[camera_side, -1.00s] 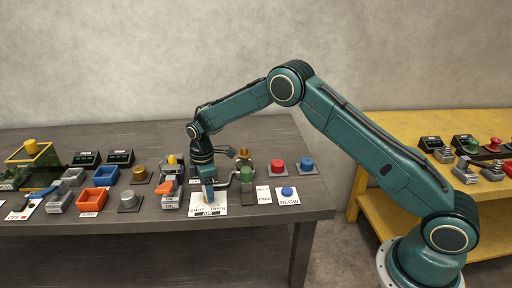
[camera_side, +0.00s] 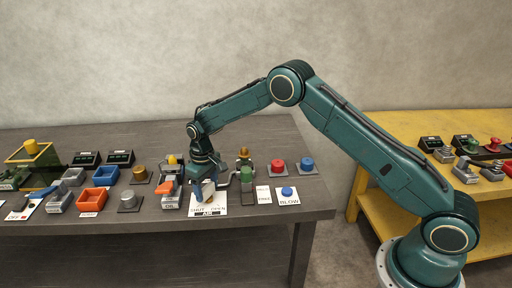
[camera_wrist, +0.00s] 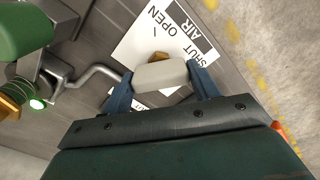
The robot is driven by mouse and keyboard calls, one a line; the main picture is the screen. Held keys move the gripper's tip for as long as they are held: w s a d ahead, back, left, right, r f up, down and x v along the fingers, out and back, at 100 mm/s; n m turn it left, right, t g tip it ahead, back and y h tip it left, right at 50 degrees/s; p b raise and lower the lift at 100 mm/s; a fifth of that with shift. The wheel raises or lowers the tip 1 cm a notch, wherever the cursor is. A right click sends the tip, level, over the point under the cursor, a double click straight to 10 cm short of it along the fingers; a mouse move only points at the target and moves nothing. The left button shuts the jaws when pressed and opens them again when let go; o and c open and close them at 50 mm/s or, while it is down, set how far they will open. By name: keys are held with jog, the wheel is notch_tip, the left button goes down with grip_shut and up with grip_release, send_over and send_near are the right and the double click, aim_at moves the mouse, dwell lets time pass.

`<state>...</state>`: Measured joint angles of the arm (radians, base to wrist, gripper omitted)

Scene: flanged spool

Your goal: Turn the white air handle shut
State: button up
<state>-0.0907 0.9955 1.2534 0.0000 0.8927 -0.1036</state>
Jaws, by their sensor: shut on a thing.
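The white air handle (camera_wrist: 160,76) lies between the two blue fingers of my gripper (camera_wrist: 160,84) in the wrist view, with the fingers closed on its ends. A brass piece shows just behind it. The white AIR plate (camera_wrist: 150,35) with the words SHUT and OPEN lies beneath. In the side view my gripper (camera_side: 208,192) points down over the AIR plate (camera_side: 207,208) and is turned at an angle. The handle is mostly hidden there by the gripper.
A bent grey pipe (camera_wrist: 92,74) and a green cylinder (camera_wrist: 22,28) stand close beside my gripper. A blue button (camera_side: 287,191) on the BLOW plate and a red button (camera_side: 277,165) are to the right. An orange bin (camera_side: 92,200) and other fixtures are to the left.

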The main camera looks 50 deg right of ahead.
aim_at(207, 186)
jog(key=shift+m, duration=1.1)
jog(key=o, duration=1)
jog(key=shift+r, duration=0.15)
notch_tip(207, 186, up, 14)
jog(key=shift+f, duration=0.2)
